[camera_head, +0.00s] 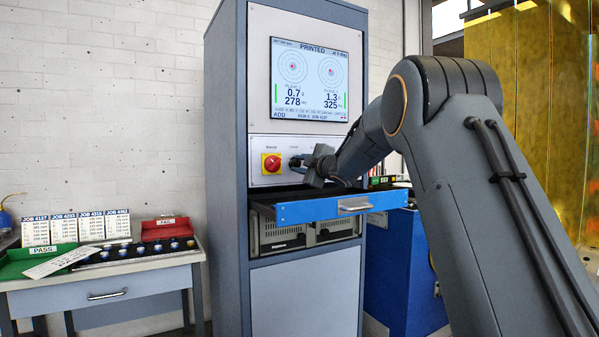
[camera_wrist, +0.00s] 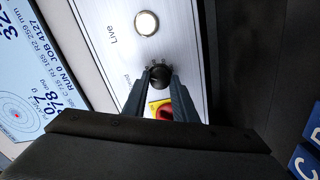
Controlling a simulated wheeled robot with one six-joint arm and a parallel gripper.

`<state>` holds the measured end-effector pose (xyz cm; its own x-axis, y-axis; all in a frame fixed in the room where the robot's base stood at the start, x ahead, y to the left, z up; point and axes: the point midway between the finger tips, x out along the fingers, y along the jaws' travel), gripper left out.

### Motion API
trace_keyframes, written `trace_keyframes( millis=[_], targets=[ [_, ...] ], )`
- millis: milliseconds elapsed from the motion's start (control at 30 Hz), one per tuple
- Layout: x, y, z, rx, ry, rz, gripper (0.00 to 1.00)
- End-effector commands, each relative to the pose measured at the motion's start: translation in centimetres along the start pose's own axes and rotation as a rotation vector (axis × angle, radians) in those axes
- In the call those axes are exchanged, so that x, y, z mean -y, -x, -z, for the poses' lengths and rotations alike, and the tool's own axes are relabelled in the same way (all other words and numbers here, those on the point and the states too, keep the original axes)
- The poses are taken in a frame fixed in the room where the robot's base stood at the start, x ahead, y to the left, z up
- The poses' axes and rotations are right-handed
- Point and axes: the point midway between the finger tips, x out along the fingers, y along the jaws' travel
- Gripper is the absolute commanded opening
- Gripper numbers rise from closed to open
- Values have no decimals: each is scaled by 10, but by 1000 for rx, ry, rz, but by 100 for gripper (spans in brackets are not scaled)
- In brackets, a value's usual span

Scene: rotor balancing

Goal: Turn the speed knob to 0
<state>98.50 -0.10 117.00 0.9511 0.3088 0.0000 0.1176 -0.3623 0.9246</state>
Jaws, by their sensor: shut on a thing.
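The speed knob (camera_wrist: 159,75) is a small black round knob on the light control panel, with tick marks around it in the wrist view. My gripper (camera_wrist: 159,84) is shut on the knob, one dark finger on each side of it. In the head view my gripper (camera_head: 297,161) reaches the panel just right of the red and yellow main switch (camera_head: 271,163); the knob is hidden there behind the fingers. The knob's pointer and scale numbers are too small or covered, so its setting cannot be told.
The screen (camera_head: 309,79) above the panel reads PRINTED, with two round plots. A blue-fronted drawer (camera_head: 310,211) stands open below my gripper. In the wrist view a round pale "Live" lamp (camera_wrist: 146,23) sits beside the knob. A side table (camera_head: 100,286) with trays stands left.

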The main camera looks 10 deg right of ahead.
Motion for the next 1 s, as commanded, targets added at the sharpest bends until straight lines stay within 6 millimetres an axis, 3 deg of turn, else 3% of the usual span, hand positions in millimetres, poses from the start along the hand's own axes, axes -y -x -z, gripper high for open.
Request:
trace_keyframes(
  millis=[500, 1000],
  targets=[
    [3, 0, -1, 0, 433, 1, 3],
    [2, 0, -1, 1, 598, 2, 3]
  ],
)
